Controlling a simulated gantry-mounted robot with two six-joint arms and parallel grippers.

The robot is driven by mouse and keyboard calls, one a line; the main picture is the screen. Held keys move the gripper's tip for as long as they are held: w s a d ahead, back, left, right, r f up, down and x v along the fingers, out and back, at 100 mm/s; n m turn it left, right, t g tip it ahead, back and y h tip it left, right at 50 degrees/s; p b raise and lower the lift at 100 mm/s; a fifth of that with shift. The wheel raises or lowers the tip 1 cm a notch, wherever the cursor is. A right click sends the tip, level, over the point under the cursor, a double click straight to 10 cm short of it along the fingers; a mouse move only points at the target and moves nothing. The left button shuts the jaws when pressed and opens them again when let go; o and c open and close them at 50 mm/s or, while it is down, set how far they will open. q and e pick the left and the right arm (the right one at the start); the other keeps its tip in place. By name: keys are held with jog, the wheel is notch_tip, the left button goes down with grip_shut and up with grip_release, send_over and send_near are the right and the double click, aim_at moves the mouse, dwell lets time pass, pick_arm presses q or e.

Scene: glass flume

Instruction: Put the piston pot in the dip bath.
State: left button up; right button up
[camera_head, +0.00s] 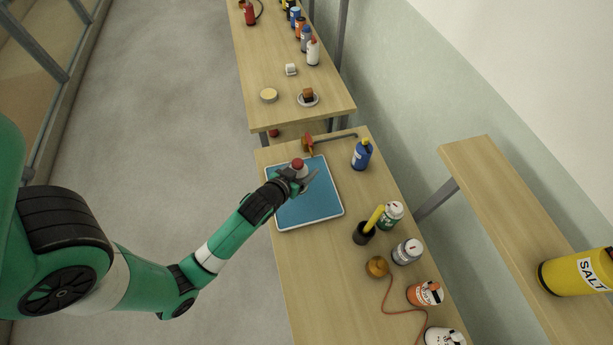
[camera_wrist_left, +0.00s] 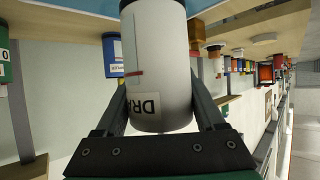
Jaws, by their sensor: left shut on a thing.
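A white can with a red top (camera_head: 298,163), which I take for the piston pot, is in my left gripper (camera_head: 305,178). In the left wrist view the can (camera_wrist_left: 158,75) sits between both fingers, with a dark end band and part of a label reading "DRA". The shallow blue rectangular tray with a pale rim (camera_head: 310,208) looks like the dip bath. The can shows over its far left part; I cannot tell its height above it. My right gripper is not in view.
A blue bottle (camera_head: 361,155) and an orange-red tool (camera_head: 308,143) stand near the tray's far side. A black cup with a yellow handle (camera_head: 364,233), several cans and a brass pot with a cord (camera_head: 377,266) line the right. A second table (camera_head: 285,85) lies beyond.

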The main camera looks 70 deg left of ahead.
pick_arm(q)
jog(key=shift+w+a+f, duration=0.3)
jog(key=shift+w+f, duration=0.3)
jog(key=shift+f, duration=0.15)
jog(key=shift+w+f+b, duration=0.15)
jog(key=shift+f+b, duration=0.6)
jog(key=shift+f, duration=1)
jog(key=shift+f, duration=0.15)
jog(key=o, duration=1.5)
jog(key=shift+r, duration=0.25)
jog(key=shift+s+d+r, duration=0.15)
jog(key=shift+s, duration=0.1)
jog(key=p+v, duration=0.2)
jog(key=v, duration=0.9)
jog(key=shift+s, duration=0.15)
